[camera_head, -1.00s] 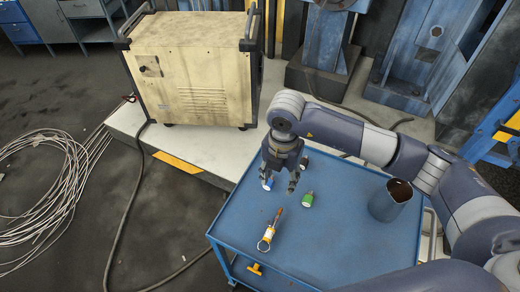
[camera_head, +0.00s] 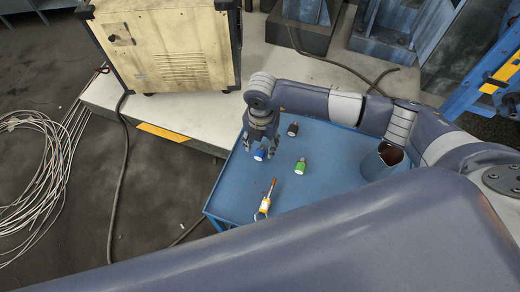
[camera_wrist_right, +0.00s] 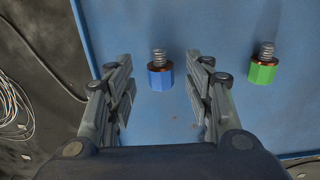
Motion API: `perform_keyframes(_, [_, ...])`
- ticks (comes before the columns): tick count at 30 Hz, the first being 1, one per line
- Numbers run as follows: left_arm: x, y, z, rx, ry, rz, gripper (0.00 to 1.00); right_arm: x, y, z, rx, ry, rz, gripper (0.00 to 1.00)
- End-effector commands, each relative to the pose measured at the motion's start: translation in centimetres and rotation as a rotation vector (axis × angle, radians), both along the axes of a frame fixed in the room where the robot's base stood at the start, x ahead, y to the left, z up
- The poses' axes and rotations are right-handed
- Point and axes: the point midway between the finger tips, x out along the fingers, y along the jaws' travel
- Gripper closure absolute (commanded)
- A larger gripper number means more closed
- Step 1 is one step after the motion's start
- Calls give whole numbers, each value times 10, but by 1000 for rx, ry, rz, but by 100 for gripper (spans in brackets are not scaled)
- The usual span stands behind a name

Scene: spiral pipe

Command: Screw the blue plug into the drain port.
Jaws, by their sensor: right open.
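The blue plug (camera_head: 259,155) stands on the blue cart top (camera_head: 235,190) with its threaded stud pointing up. In the right wrist view the blue plug (camera_wrist_right: 160,78) lies between and beyond the fingers, with clear space on both sides. My right gripper (camera_head: 261,149) is open and points down over the plug; its open fingers also show in the wrist view (camera_wrist_right: 165,62). I see no contact with the plug. My left gripper is not in view. I cannot make out the drain port in these frames.
A green plug (camera_head: 300,168), a dark plug (camera_head: 292,129), an orange-handled tool (camera_head: 265,203) and a grey-blue pitcher (camera_head: 382,163) stand or lie on the cart. A beige cabinet (camera_head: 165,50) is behind. A large arm link of mine hides the cart's front.

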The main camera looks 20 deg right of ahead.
Motion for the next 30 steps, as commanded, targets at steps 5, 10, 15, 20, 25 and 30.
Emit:
perform_keyframes(5, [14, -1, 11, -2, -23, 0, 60, -2, 1, -21, -1, 2, -1, 52])
perform_keyframes(10, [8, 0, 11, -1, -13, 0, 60, -1, 1, -28, 1, -1, 0, 52])
perform_keyframes(15, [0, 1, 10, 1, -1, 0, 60, -1, 1, -28, 1, -1, 0, 57])
perform_keyframes(20, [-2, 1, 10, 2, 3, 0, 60, -1, 1, -27, 1, -1, 0, 93])
perform_keyframes(25, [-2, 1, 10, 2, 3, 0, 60, -1, 1, -27, 0, -1, 0, 100])
perform_keyframes(30, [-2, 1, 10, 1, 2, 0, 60, -1, 1, -27, 0, -1, 0, 100])
